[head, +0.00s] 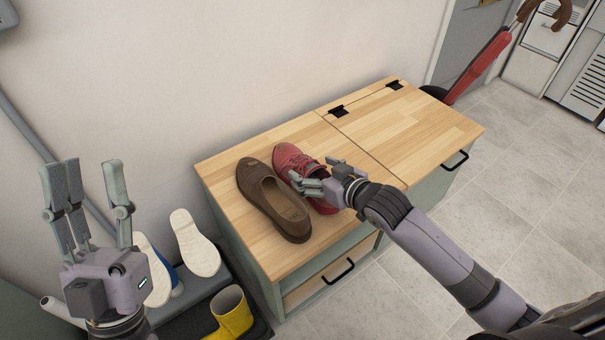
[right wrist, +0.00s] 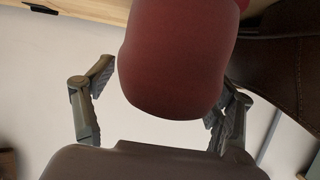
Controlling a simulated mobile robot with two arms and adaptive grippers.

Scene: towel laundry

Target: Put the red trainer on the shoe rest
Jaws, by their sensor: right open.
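The red trainer (head: 287,158) lies on the wooden top of the cabinet, right beside a brown slip-on shoe (head: 268,201). My right gripper (head: 322,178) is open at the trainer's near end and hides part of it. In the right wrist view the trainer's rounded red end (right wrist: 172,65) sits between the open fingers (right wrist: 165,98), with a gap visible at the left finger. My left gripper (head: 88,178) is raised and open, with nothing between its fingers. A low grey rack (head: 208,286) at the lower left, probably the shoe rest, holds pale-soled shoes tilted up.
The cabinet top (head: 400,125) is bare on its right, hinged half. A red umbrella (head: 478,68) leans behind the cabinet's far right end. The tiled floor at right is clear.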

